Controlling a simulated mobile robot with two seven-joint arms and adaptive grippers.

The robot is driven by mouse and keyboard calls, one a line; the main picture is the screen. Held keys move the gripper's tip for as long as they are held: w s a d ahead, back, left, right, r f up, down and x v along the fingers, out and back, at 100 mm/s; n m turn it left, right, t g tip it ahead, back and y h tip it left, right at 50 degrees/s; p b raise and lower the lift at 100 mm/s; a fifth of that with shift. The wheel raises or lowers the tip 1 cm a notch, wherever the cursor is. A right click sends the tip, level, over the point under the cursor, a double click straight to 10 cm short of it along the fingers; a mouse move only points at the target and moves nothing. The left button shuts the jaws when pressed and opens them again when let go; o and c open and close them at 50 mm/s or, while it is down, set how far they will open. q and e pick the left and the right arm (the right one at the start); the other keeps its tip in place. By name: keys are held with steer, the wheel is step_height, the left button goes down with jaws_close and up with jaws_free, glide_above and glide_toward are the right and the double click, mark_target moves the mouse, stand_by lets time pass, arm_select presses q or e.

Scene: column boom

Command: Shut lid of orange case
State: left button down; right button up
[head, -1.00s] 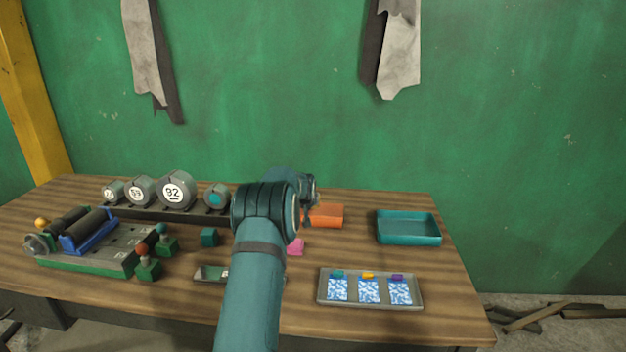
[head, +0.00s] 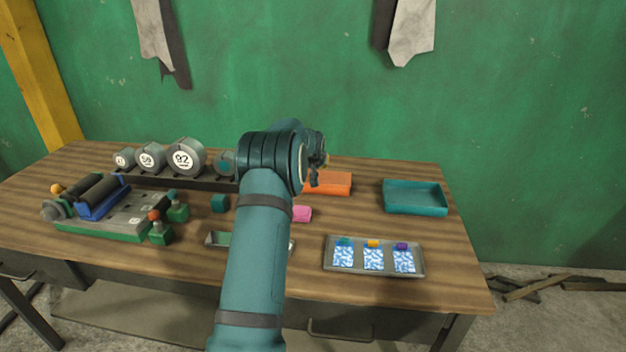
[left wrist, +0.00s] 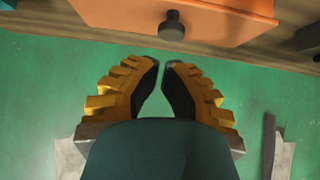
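The orange case (head: 338,184) sits toward the back of the table, partly hidden behind my left arm. It fills the top of the left wrist view (left wrist: 235,12), where a dark round knob (left wrist: 172,26) shows at its edge. I cannot tell from these frames how far its lid stands open. My left gripper (head: 316,180) is at the left side of the case in the head view. In the left wrist view its fingertips (left wrist: 161,64) nearly meet, with nothing between them, just short of the knob in the picture. My right gripper is not in view.
A teal tray (head: 415,198) stands right of the case. A grey tray with patterned cards (head: 373,258) lies in front, and a pink block (head: 302,214) is near my arm. Numbered grey cylinders (head: 187,158) and a green-based machine (head: 110,215) stand left. The green wall is behind.

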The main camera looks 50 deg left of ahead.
arm_select(q)
steer(key=s+d+f, duration=0.1)
steer(key=s, duration=0.1)
steer(key=s+d+f, duration=0.1)
steer(key=s+d, duration=0.1)
steer(key=s+d+f, duration=0.1)
steer(key=s+d, duration=0.1)
steer(key=shift+s+d+f, duration=0.15)
steer(key=shift+s+f, duration=0.05)
steer(key=shift+f, duration=0.15)
steer(key=shift+f, duration=0.1)
